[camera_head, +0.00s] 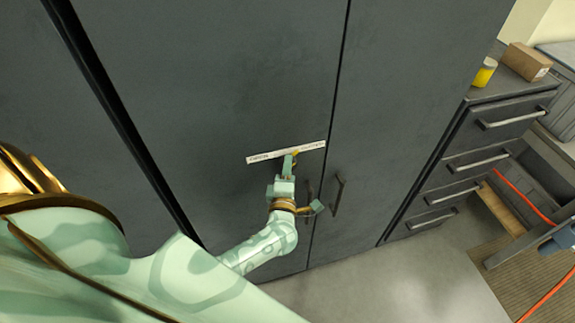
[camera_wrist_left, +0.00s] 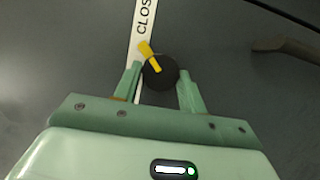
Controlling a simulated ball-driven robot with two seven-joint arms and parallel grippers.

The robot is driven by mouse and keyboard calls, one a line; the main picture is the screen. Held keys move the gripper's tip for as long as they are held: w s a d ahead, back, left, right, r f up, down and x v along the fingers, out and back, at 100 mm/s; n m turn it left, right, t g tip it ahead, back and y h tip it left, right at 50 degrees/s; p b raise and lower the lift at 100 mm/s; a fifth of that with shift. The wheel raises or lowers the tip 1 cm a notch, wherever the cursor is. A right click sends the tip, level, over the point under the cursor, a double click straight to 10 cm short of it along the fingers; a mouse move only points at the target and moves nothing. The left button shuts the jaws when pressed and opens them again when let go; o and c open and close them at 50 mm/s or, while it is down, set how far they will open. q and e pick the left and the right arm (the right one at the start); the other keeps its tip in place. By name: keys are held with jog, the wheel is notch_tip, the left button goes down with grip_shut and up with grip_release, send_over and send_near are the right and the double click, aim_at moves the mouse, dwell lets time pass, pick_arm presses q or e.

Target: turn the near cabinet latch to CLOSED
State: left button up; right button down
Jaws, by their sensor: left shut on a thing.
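The latch is a round black knob with a yellow pointer (camera_wrist_left: 152,59) on the dark cabinet door. In the left wrist view the pointer tilts up and left, its tip over the white label strip (camera_wrist_left: 144,18) just below the letters "CLOS"; the rest of the word is cut off. My left gripper (camera_wrist_left: 161,86) has a finger on each side of the black knob and is shut on it. In the head view my left gripper (camera_head: 289,160) is at the label strip (camera_head: 265,156) and hides most of the latch. My right gripper is in neither view.
Door handles (camera_head: 338,193) stick out just right of my left gripper. A drawer unit (camera_head: 478,160) stands to the right, with a yellow container (camera_head: 484,73) and a cardboard box (camera_head: 527,62) on top. An orange cable (camera_head: 522,197) hangs at the right. The floor in front is clear.

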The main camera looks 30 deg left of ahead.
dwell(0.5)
pick_arm(q)
jog(key=o, duration=1)
jog(key=b+v, duration=0.2)
jog(key=v, duration=1.4)
jog(key=shift+s+d, duration=0.1)
jog(key=shift+s, duration=0.05)
